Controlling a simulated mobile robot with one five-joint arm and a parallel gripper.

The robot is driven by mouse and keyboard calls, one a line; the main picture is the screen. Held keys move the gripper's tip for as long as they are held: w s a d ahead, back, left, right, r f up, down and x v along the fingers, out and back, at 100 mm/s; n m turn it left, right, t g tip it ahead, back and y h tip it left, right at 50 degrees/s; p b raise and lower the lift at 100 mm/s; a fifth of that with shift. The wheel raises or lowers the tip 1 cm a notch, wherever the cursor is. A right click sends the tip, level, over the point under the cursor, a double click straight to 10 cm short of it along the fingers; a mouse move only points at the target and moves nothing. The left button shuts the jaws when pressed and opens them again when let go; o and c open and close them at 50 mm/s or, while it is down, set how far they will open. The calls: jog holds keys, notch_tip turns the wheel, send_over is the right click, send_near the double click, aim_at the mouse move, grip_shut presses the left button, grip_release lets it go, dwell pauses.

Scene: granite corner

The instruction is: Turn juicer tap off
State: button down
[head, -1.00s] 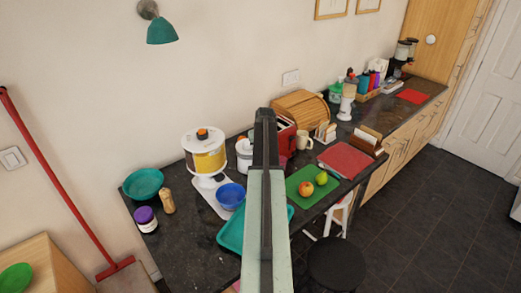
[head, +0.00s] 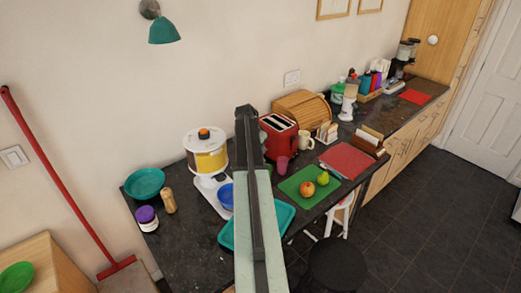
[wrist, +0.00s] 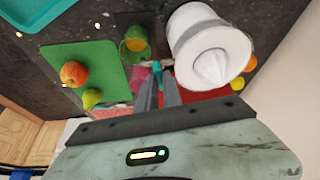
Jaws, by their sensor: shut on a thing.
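The white juicer (wrist: 208,45) with its ribbed cone shows at upper right of middle in the wrist view. Its small tap (wrist: 164,65) sticks out on its left side, and my gripper (wrist: 157,74) is shut on it, the two fingers close together. The tap's exact angle is too small to tell. A green cup (wrist: 135,47) with orange juice in it stands left of the juicer, beside the tap. In the head view my arm hides the juicer, the tap and my fingertips.
A red toaster (head: 278,132) and a pink cup (head: 282,163) stand right of my arm. A green board (head: 303,190) holds an apple and a pear. Dark counter (head: 185,235) is bare at front left.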

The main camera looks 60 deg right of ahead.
jog(key=shift+w+m+g, duration=0.15)
jog(key=shift+m+g, duration=0.25)
jog(key=shift+m, duration=0.7)
jog(key=c, duration=1.5)
grip_release()
jog(key=s+p+v, duration=0.1)
jog(key=p+v, duration=0.6)
jog(key=shift+w+r, duration=0.45)
jog(key=shift+w, duration=0.1)
jog(key=shift+a, duration=0.1)
